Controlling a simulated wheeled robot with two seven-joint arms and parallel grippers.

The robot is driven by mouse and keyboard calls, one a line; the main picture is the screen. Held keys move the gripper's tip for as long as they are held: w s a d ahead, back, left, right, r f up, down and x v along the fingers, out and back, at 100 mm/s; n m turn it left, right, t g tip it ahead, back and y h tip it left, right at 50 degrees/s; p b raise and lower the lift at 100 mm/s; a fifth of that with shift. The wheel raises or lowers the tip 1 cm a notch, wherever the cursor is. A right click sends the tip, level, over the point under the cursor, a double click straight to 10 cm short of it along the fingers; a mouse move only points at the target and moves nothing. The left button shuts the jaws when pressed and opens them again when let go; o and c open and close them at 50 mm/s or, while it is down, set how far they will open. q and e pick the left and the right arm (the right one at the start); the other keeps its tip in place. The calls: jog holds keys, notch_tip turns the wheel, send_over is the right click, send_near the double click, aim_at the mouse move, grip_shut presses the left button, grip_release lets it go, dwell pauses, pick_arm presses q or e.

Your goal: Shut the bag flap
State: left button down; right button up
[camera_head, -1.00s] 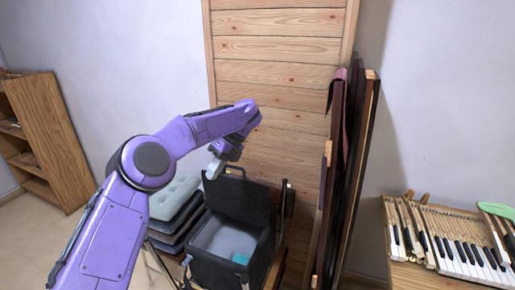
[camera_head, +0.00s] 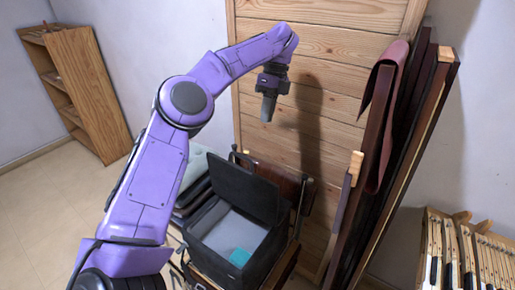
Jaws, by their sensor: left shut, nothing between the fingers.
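A dark grey bag (camera_head: 270,258) stands open on a chair at the lower middle of the head view. Its flap (camera_head: 246,184) stands raised at the back, showing the light grey inside. A teal item (camera_head: 239,257) lies in the bag. My left gripper (camera_head: 267,112) points down, above and behind the raised flap, apart from it. Its fingers are shut with nothing between them. My right gripper is not in view.
Stacked cushions (camera_head: 196,178) sit left of the bag, close to my left arm. Dark panels (camera_head: 395,150) lean against the wooden boards at right. Piano keys (camera_head: 462,255) lie at lower right. A wooden shelf (camera_head: 82,95) stands far left.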

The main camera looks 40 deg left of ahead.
pick_arm(q)
jog(key=s+f, duration=0.6)
jog(key=f, duration=0.2)
jog(key=shift+d+f, duration=0.3)
jog(key=shift+d, duration=0.05)
